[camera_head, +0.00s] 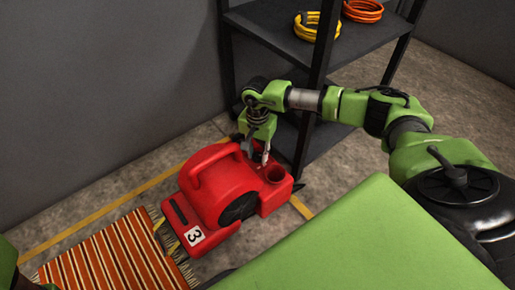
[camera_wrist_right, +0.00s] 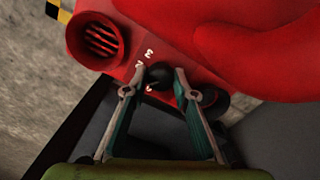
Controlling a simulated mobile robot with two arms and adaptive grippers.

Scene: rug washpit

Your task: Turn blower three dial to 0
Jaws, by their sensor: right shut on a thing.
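The red blower (camera_head: 218,184) with a white "3" label (camera_head: 195,236) sits on the floor near the shelf. Its black dial (camera_wrist_right: 158,72) shows in the right wrist view, with white numerals including 3 and 2 printed on the red housing beside it. My right gripper (camera_head: 262,155) reaches down at the blower's back end; in the wrist view its fingertips (camera_wrist_right: 159,92) are shut on the dial, one on each side. The dial's pointer and setting cannot be read, and the dial is hidden in the head view. My left gripper is out of view.
A round red port (camera_wrist_right: 97,40) lies beside the dial. A dark shelf (camera_head: 275,45) with yellow (camera_head: 314,27) and orange (camera_head: 362,10) coils stands close behind the right gripper. A striped orange rug (camera_head: 120,255) lies in front of the blower.

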